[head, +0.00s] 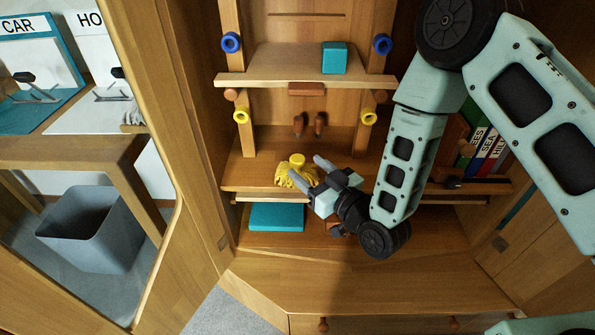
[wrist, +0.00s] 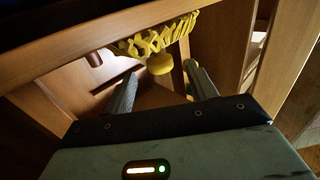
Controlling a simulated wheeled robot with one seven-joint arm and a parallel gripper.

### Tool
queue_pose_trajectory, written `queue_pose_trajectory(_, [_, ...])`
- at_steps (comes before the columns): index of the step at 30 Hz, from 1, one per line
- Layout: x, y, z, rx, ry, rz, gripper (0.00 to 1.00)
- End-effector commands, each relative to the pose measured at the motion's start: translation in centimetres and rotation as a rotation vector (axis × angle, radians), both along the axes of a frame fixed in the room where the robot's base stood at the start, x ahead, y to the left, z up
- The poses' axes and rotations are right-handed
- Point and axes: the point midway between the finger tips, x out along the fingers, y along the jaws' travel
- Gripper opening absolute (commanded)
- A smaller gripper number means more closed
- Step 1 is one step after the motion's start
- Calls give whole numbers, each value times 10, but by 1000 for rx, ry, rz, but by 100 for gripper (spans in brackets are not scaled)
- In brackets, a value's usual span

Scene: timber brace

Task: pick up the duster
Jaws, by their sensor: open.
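The duster (head: 284,179) is a yellow, frilly bundle with a round yellow knob, lying on the wooden shelf in the middle of the cabinet in the head view. In the wrist view the duster (wrist: 150,42) shows at the top centre, with its knob towards me. My gripper (head: 306,167) is open, its two grey fingers pointing at the duster from the right. In the wrist view the gripper (wrist: 160,75) has a finger on either side of the knob's line, and nothing is held. I cannot tell whether the fingertips touch the duster.
A teal box (head: 334,58) sits on the upper shelf and a flat teal block (head: 276,217) lies below the duster's shelf. Brown pegs (head: 298,125) stand behind the duster. Books (head: 485,150) are at the right. A grey bin (head: 90,230) stands at left.

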Motion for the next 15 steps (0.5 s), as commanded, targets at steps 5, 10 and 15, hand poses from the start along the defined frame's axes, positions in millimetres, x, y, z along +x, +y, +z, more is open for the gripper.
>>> queue_pose_trajectory(5, [19,15,-3,1,-4,0,57])
queue_pose_trajectory(10, [35,28,-3,0,-2,0,57])
queue_pose_trajectory(15, [39,31,-3,1,-1,0,57])
